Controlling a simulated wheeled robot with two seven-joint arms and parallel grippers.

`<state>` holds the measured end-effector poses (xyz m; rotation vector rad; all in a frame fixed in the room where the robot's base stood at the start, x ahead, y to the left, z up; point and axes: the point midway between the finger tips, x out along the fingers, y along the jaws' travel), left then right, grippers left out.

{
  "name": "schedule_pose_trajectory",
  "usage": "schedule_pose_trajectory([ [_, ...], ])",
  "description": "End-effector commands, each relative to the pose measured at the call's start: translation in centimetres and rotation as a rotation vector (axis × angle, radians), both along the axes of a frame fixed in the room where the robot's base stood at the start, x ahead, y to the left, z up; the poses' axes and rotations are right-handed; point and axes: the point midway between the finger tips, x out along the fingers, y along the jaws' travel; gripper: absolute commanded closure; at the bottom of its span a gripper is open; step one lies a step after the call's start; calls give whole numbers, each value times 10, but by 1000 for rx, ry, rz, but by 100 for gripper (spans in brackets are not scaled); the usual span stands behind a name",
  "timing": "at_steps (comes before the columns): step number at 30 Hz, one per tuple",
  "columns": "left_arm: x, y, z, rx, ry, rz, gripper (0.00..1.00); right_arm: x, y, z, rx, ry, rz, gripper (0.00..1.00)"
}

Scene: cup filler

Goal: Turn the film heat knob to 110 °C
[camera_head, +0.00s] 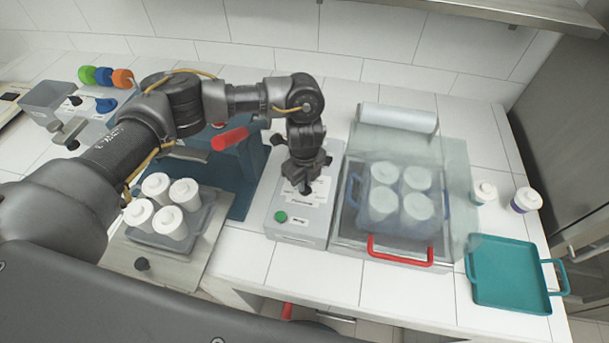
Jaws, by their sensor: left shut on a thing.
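A grey control box (284,233) stands on the white tiled counter, with a green button (281,216) and small labels on its front part. My left gripper (305,188) points down over the top of this box and is shut on a small dark knob, which the fingers mostly hide. The knob's pointer and the scale marks around it are too small and covered to read. My right gripper is not in view.
Right of the box stands a clear-covered machine with a red handle (372,250), a film roll (398,118) and several white cups inside. A teal tray (512,302) lies at the right. Several white cups (170,222) stand in a grey tray at the left. A red lever (230,138) is beside my arm.

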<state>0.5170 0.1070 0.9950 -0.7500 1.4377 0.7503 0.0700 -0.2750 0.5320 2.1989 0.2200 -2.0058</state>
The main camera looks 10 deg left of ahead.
Motion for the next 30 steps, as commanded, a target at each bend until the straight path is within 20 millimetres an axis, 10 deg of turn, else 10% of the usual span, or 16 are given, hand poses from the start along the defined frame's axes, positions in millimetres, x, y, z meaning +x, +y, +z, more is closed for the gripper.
schedule_pose_trajectory([
  [30, -2, 0, 0, -2, 0, 620, 100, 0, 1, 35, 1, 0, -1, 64],
])
